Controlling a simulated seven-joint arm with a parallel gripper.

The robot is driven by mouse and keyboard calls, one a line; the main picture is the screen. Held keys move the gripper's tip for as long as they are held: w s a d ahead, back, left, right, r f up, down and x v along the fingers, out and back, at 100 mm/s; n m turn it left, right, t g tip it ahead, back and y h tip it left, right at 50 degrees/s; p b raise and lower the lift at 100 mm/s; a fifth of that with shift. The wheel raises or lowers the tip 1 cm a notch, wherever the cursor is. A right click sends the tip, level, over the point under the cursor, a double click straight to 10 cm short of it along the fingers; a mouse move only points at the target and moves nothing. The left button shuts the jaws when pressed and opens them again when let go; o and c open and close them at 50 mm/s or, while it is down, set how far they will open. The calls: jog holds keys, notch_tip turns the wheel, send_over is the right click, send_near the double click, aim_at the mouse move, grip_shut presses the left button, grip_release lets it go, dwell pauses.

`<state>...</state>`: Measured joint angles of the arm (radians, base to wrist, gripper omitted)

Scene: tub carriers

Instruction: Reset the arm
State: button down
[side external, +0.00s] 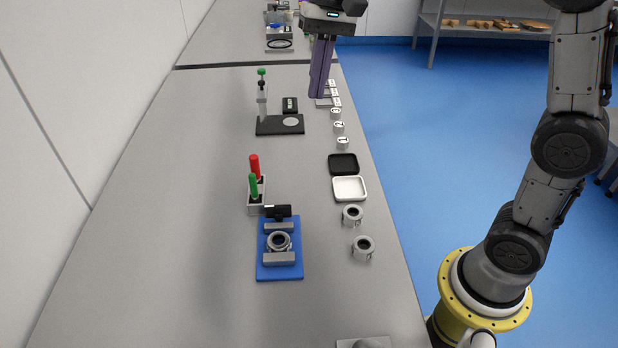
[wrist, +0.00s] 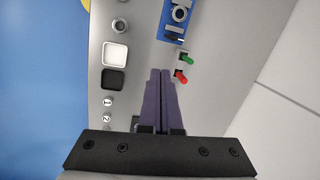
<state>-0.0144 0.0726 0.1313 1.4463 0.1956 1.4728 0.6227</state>
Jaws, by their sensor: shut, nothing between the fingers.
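My gripper (side external: 317,96) hangs at the top of the side view, above the right edge of the bench, with purple fingers pointing down. In the wrist view its fingers (wrist: 160,72) lie together, shut and empty. The fingers appear raised above the bench top, near the far numbered discs. Part of the numbered row is hidden behind the gripper in the side view.
The grey bench (side external: 190,220) holds a blue fixture (side external: 265,272), red (side external: 254,167) and green (side external: 253,186) handled tools, a black tray (side external: 343,164), a white tray (side external: 349,189), two grey cylinders (side external: 362,249), and a black-based stand (side external: 268,127). The bench's left side is clear.

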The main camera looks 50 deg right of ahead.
jog(key=s+d+r+n+t, duration=0.1)
jog(key=s+d+r+t, duration=0.1)
jog(key=s, duration=0.8)
jog(key=s+d+f+n+t+h, duration=0.2)
jog(key=s+f+n, duration=0.4)
jog(key=s+f, duration=0.3)
jog(key=shift+s+d+f+t, duration=0.4)
jog(key=shift+s+t, duration=0.3)
jog(key=shift+s, duration=0.3)
